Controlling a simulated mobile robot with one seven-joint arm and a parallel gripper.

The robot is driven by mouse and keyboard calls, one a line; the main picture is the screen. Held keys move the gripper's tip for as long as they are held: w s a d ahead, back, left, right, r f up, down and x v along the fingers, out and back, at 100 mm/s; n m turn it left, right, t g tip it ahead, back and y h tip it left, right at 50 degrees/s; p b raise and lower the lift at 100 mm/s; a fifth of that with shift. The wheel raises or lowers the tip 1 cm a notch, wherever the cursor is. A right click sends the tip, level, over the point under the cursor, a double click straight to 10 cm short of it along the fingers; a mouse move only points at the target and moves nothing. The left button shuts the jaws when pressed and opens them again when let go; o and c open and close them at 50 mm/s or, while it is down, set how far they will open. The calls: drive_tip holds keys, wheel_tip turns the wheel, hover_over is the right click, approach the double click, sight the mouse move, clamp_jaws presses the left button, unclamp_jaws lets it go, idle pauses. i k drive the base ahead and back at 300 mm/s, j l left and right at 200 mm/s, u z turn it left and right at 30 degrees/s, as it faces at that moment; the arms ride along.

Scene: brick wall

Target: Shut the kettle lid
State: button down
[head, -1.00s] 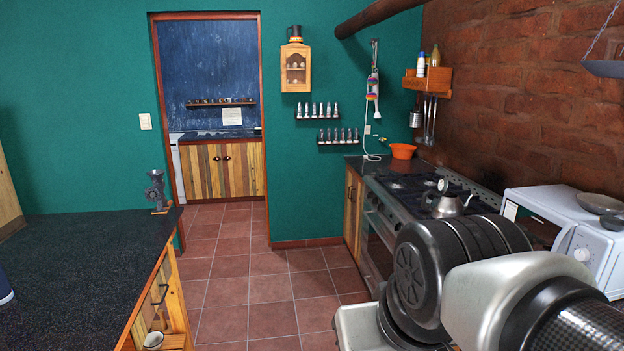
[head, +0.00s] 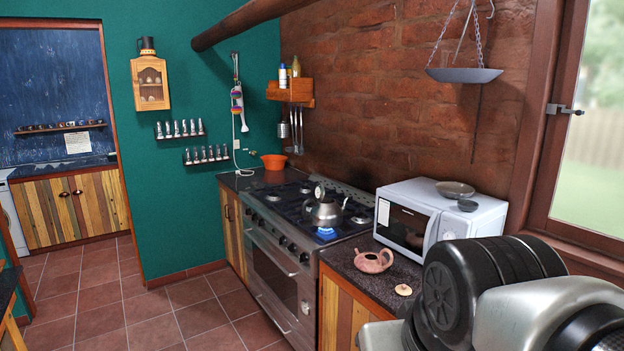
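A metal kettle (head: 325,213) stands on the front right burner of the stove, with a blue flame showing beneath it. Its round lid (head: 319,191) appears to stand up, tilted open above the body. The kettle's handle side is toward the right, and its spout is hard to make out at this size. My gripper is outside the view; only my arm's links fill the lower right corner, well to the right of the stove and nearer the camera.
A scale pan (head: 463,75) hangs above. The tiled floor (head: 180,310) is clear.

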sight(320, 188)
drive_tip(key=i+j+z, duration=0.15)
drive_tip(key=z, duration=0.25)
drive_tip(key=i+j+z, duration=0.25)
drive_tip(key=z, duration=0.15)
drive_tip(key=i+j+z, duration=0.2)
drive_tip(key=z, duration=0.2)
drive_tip(key=i+j+z, duration=0.2)
drive_tip(key=j, duration=0.15)
drive_tip(key=j+z, duration=0.15)
drive_tip(key=j, duration=0.25)
drive_tip(key=i+j+z, duration=0.2)
drive_tip(key=j, duration=0.2)
drive_tip(key=i+j+z, duration=0.1)
drive_tip(key=j, duration=0.45)
drive_tip(key=j+z, duration=0.1)
drive_tip(key=j, duration=0.5)
drive_tip(key=i+j, duration=0.1)
drive_tip(key=j, duration=0.85)
drive_tip(key=i+j, duration=0.15)
drive_tip(key=j, duration=0.8)
drive_tip(key=i+z, duration=0.05)
drive_tip(key=i, duration=0.05)
